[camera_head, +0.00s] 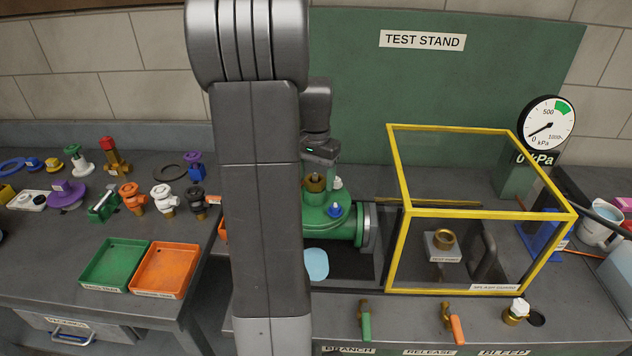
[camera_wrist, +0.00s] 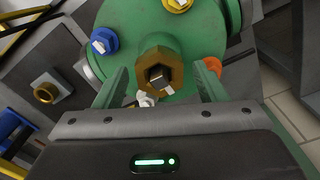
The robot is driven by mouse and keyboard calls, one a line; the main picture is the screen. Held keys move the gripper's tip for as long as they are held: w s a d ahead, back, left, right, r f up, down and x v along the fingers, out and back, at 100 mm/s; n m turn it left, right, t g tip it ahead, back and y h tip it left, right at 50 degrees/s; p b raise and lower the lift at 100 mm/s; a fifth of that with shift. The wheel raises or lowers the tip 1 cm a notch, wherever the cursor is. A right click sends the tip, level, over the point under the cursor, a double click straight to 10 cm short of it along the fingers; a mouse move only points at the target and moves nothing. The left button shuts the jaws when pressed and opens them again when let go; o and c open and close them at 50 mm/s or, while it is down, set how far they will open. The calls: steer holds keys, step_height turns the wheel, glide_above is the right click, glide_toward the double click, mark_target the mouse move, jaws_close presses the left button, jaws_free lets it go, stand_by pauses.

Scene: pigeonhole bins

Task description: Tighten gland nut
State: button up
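The brass hex gland nut (camera_wrist: 176,78) sits on top of the green valve body (camera_wrist: 205,38), with a dark square-ended stem in its centre. In the head view the nut (camera_head: 315,184) shows on the green body (camera_head: 318,218), partly behind my arm. My gripper (camera_wrist: 160,78) is open, its two green fingers on either side of the nut with gaps visible on both sides. In the head view my gripper (camera_head: 327,168) is just above the nut, pointing down. The fingertips' depth relative to the nut is hard to tell.
Blue (camera_head: 335,210) and white (camera_head: 338,183) fittings stick out near the nut. A yellow-framed splash guard (camera_head: 400,250) over a test port stands right. Green (camera_head: 110,266) and orange (camera_head: 165,270) trays and several loose valves lie left. The gauge (camera_head: 547,123) reads near zero.

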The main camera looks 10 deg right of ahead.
step_height(320, 180, up, 6)
steer(key=p, duration=0.4)
stand_by(0.4)
step_height(320, 180, up, 14)
steer(key=b, duration=0.1)
stand_by(0.4)
steer(key=shift+f, duration=0.15)
step_height(320, 180, down, 17)
steer(key=shift+b, duration=0.4)
steer(key=shift+f+b, duration=0.55)
steer(key=shift+f, duration=0.1)
